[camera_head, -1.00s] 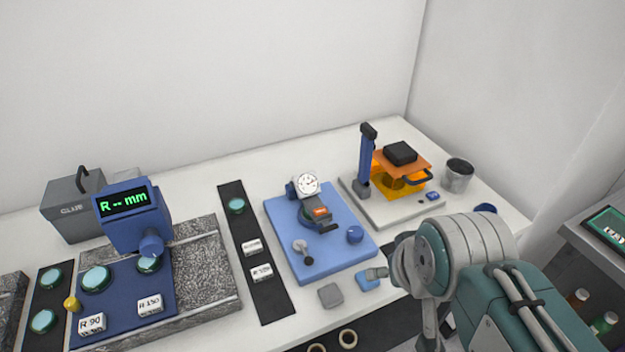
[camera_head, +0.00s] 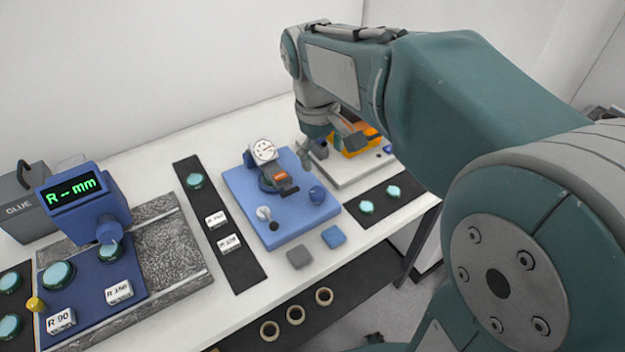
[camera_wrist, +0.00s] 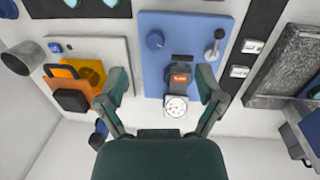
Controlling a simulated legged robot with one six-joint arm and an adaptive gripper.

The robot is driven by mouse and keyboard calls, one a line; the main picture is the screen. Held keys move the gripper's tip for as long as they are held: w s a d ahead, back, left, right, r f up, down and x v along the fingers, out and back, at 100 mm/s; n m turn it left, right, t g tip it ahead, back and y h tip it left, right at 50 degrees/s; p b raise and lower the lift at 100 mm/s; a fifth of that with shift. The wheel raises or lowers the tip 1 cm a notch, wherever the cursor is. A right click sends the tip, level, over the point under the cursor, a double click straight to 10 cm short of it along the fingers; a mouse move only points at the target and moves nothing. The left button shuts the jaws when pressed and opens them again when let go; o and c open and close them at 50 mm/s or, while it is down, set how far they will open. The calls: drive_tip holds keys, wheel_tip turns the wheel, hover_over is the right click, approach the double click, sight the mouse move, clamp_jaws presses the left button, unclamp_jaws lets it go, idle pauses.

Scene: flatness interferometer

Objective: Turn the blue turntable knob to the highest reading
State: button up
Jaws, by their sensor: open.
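The round blue knob (camera_head: 317,195) sits at the right side of the blue baseplate (camera_head: 290,228). It also shows in the wrist view (camera_wrist: 155,40), beyond my fingertips and uncovered. On the same plate stands a white-faced dial gauge (camera_head: 263,151) over a dark block with an orange label (camera_head: 281,177). In the wrist view, the gauge (camera_wrist: 176,107) lies between my fingers. My gripper (camera_wrist: 162,80) is open and empty, its two fingers spread wide. In the head view my gripper (camera_head: 326,150) hangs above and behind the knob, apart from it. The gauge reading is too small to tell.
A crank with a dark grip (camera_head: 266,215) is left of the knob on the plate. An orange fixture (camera_head: 357,142) stands behind at the right. Grey and blue blocks (camera_head: 301,257) lie in front of the plate. A black strip with labelled blocks (camera_head: 229,243) lies left.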

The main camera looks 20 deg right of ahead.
sight(316, 191)
drive_tip(key=w+a+f+n+g+h, duration=0.1)
drive_tip(key=w+a+f+n+g, duration=0.2)
drive_tip(key=w+f, duration=0.55)
drive_tip(key=shift+g, duration=0.4)
drive_tip(key=x, duration=0.3)
drive_tip(key=d+x, duration=0.1)
drive_tip(key=x, duration=0.2)
drive_tip(key=d+x, duration=0.1)
drive_tip(key=x, duration=0.2)
drive_tip(key=shift+w, duration=0.3)
drive_tip(key=shift+r, duration=0.1)
drive_tip(key=shift+m, duration=0.3)
drive_tip(key=c, duration=1.2)
